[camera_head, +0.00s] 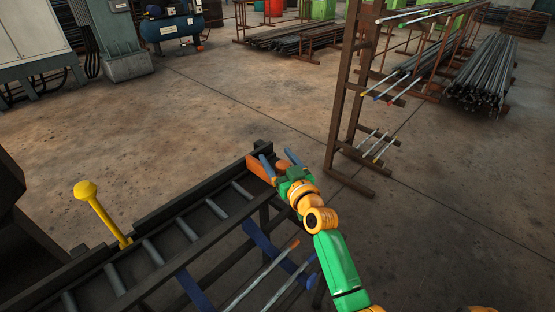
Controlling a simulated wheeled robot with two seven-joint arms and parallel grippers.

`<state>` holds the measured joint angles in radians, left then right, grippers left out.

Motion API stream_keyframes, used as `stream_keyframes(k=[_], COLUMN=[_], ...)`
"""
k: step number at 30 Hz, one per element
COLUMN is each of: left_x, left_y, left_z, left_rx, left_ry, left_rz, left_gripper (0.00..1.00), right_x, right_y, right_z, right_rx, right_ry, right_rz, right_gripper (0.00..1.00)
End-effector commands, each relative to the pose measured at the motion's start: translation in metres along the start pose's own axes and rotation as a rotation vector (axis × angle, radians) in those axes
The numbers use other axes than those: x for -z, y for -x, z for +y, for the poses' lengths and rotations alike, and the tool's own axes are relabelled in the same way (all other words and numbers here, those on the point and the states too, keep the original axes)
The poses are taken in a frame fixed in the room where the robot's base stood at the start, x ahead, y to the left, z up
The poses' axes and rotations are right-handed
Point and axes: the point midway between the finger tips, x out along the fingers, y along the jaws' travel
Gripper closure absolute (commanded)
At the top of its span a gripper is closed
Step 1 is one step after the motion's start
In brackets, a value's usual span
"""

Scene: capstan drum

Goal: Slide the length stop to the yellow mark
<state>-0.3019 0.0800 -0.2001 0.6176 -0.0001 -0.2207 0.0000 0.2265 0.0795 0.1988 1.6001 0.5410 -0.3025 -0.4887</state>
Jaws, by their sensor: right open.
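A dark roller track (190,226) runs from the lower left to the middle of the camera_head view. An orange block (257,169), which looks like the length stop, sits across its far right end. My right gripper (276,156) is open at this end, its two grey-blue fingers apart. A rounded orange part shows between the fingers; I cannot tell whether they touch it. A yellow post with a round knob (104,213) stands tilted on the track's far rail at the left; it is the only yellow marker I make out. My left gripper is not in view.
Two rods with orange tips (265,272) lie beside the near side of the track, by blue supports. A brown rack (340,110) with rods stands behind my right arm. Bundles of bars (484,75) lie at the back right. The floor beyond the track is clear.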

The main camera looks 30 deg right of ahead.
Motion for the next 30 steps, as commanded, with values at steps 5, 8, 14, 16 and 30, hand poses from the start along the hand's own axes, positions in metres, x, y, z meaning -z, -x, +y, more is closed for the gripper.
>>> stream_keyframes(k=[5,8,14,16,30], left_x=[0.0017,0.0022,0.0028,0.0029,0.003], left_y=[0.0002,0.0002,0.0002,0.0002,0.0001], left_z=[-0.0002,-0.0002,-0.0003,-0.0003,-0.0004], left_rx=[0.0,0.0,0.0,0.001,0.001], left_ry=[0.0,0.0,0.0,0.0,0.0], left_rz=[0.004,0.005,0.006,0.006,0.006], left_gripper=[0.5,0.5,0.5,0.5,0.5], right_x=[0.0,-0.0001,-0.0002,-0.0003,-0.0004], right_y=[0.0001,0.0002,0.0003,0.0003,0.0004], right_z=[0.0,0.0,0.0,0.0,0.0], right_rx=[0.0,0.0,0.0,0.0,0.0], right_ry=[0.0,0.0,0.0,0.0,0.0], right_rz=[0.0,-0.001,-0.001,-0.001,-0.001], right_gripper=[0.23,0.5,1.0,1.0,1.0])
